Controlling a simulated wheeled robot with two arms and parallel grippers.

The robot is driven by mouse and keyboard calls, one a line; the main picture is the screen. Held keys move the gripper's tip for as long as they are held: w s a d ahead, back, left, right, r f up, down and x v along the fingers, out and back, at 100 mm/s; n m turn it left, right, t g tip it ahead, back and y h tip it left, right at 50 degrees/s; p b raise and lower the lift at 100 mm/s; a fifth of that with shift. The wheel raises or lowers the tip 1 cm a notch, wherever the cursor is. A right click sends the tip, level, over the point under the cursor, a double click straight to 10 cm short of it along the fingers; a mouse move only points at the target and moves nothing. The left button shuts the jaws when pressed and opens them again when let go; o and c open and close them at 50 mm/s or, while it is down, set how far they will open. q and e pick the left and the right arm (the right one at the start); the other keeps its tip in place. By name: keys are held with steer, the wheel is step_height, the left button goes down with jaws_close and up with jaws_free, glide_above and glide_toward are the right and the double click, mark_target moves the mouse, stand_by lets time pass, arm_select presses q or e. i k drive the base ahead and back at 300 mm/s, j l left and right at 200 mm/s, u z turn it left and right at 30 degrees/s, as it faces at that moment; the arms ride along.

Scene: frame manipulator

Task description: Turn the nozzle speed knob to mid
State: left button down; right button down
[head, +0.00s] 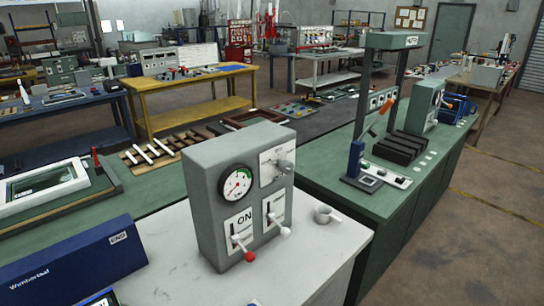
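A grey control box (240,190) stands on the white table in the middle of the head view. Its front has a round dial gauge (236,184) at the upper left. A grey knob (284,166) sits on a white plate at the upper right; its lettering is too small to read, so I cannot tell whether it is the nozzle speed knob or its setting. Below are a red-tipped lever (248,255) on a plate marked ON and a white-tipped lever (285,231). Neither of my grippers is in view.
A dark blue case (75,262) lies at the lower left. A green bench (385,198) with a tall frame stands to the right.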

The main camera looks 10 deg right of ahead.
mark_target(286, 167)
steer(key=i+l, duration=0.15)
steer(key=l, duration=0.2)
steer(key=i+l, duration=0.1)
steer(key=l, duration=0.3)
steer(key=i+l, duration=0.15)
steer(key=l, duration=0.2)
steer(key=i+l, duration=0.1)
steer(key=l, duration=0.25)
steer(key=i+l, duration=0.15)
steer(key=l, duration=0.25)
steer(key=u, duration=0.05)
